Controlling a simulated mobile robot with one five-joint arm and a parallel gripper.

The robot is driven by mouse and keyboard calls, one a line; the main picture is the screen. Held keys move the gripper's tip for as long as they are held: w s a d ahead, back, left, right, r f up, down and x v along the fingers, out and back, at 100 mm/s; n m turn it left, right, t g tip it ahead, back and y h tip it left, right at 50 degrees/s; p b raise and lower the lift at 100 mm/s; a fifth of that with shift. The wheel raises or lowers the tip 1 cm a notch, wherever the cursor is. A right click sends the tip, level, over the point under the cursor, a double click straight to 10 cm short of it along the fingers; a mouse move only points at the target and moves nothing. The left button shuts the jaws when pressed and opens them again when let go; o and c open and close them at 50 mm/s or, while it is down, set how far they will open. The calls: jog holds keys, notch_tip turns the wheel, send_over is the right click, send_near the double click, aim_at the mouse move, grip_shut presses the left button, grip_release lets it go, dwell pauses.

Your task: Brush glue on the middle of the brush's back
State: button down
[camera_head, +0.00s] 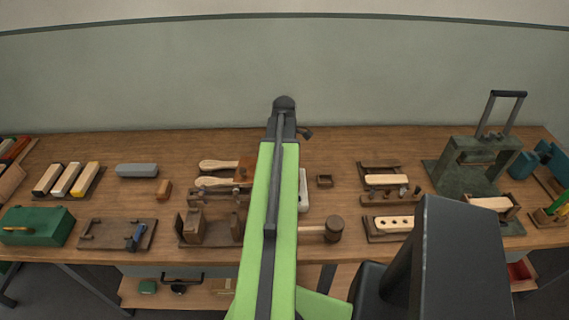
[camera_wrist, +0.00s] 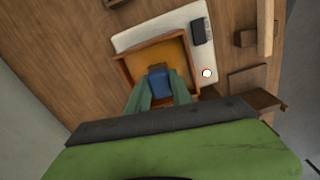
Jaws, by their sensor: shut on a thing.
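In the wrist view my gripper (camera_wrist: 160,94) has its two green fingers shut on a blue block-like handle (camera_wrist: 159,83). The handle is over a square wooden tray (camera_wrist: 125,72) with an amber surface inside, perhaps glue. Whether the tool's lower end touches the amber is hidden. In the head view my arm hides the gripper and tray. Two pale, handled wooden brush-like pieces (camera_head: 217,165) lie left of my arm. A pale block with dark holes (camera_head: 394,222) and a plain pale block (camera_head: 386,180) sit in wooden holders at right. I cannot tell which one is the task's brush.
The tray stands on a white device (camera_wrist: 195,18), whose edge also shows beside my arm in the head view (camera_head: 303,190). A mallet (camera_head: 333,229), a small wooden box (camera_head: 324,181) and a green press (camera_head: 465,170) stand to the right. Bare wood lies behind the tools.

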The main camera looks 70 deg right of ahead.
dwell(0.3)
notch_tip(320, 180, up, 7)
jog(key=p, duration=0.7)
jog(key=shift+f, duration=0.15)
jog(key=shift+f+b, duration=0.65)
jog(key=shift+b, duration=0.1)
jog(key=shift+r, duration=0.1)
